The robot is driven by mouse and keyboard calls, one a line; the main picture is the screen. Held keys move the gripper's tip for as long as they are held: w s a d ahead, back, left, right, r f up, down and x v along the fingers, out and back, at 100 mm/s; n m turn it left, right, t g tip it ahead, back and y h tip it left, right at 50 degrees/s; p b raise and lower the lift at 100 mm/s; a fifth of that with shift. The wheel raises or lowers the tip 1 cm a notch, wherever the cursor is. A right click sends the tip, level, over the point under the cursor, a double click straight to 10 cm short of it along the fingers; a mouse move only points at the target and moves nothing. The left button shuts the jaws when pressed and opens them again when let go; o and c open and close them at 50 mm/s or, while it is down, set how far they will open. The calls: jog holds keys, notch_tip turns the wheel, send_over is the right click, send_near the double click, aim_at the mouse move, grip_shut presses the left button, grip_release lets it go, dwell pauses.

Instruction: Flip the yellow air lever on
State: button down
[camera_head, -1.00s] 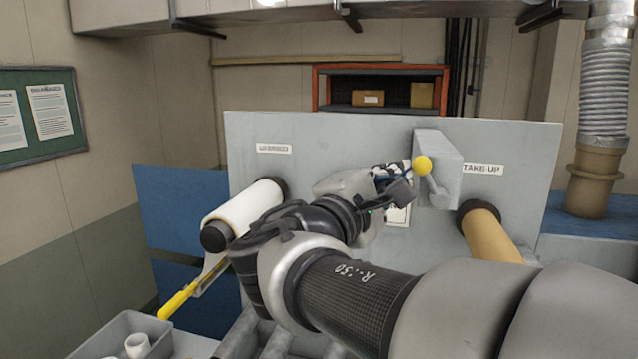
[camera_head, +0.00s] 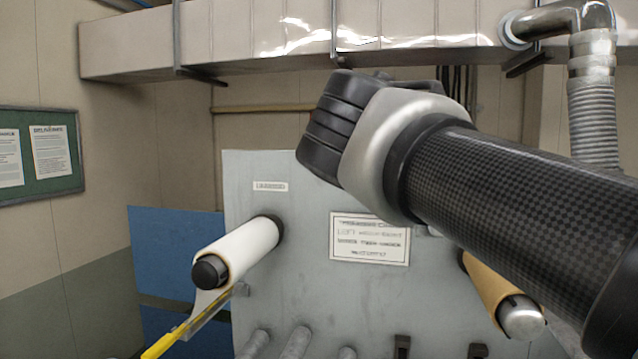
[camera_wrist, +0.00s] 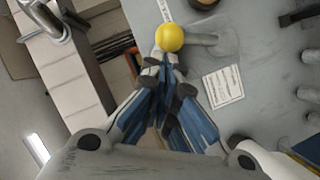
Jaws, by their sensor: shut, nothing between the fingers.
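The yellow ball knob of the air lever (camera_wrist: 169,37) shows in the wrist view, at the top centre. A grey rod (camera_wrist: 205,39) runs from it to the right, toward a rounded grey part. My gripper (camera_wrist: 163,64) is shut and empty, with its fingertips just below the ball in the picture. I cannot tell whether they touch it. In the head view my arm covers the lever, its grey box and my gripper.
The grey panel (camera_head: 300,225) bears a white roll (camera_head: 245,250), a printed sign (camera_head: 370,238) and a tan roll (camera_head: 492,283), partly behind my arm. A yellow bar (camera_head: 165,343) juts out at lower left. A metal duct (camera_head: 270,40) crosses above.

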jog(key=shift+s+d+m+y+b, duration=0.2)
jog(key=shift+d+m, duration=0.1)
jog(key=shift+d, duration=0.25)
jog(key=shift+s+d+m+y+b, duration=0.1)
jog(key=shift+s+d+m+b, duration=0.15)
jog(key=shift+d, duration=0.25)
jog(key=shift+w, duration=0.1)
jog(key=shift+d+r, duration=0.1)
